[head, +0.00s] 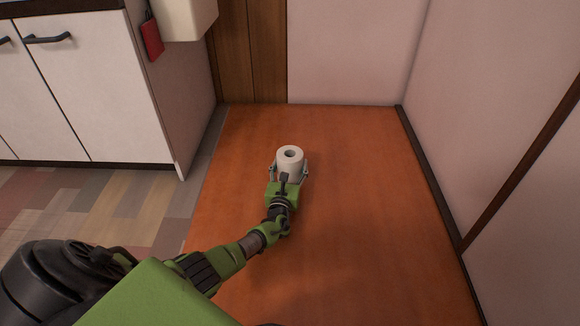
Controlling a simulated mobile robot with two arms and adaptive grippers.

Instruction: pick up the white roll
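The white roll (290,157) stands upright on the orange-brown floor, its round hole facing up. My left gripper (289,169) reaches in from the near side, low over the floor. One finger is on the left side of the roll and one on the right. The fingers are spread about the roll's width; whether they press on it or leave a small gap I cannot tell. The palm hides the near lower part of the roll. My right gripper is not in view.
A white cabinet (95,90) with dark handles stands at the left. A red item (152,38) hangs on its side, beside a cream box (185,18). Pale walls (345,50) close off the back and right. The orange-brown floor (370,230) around the roll is clear.

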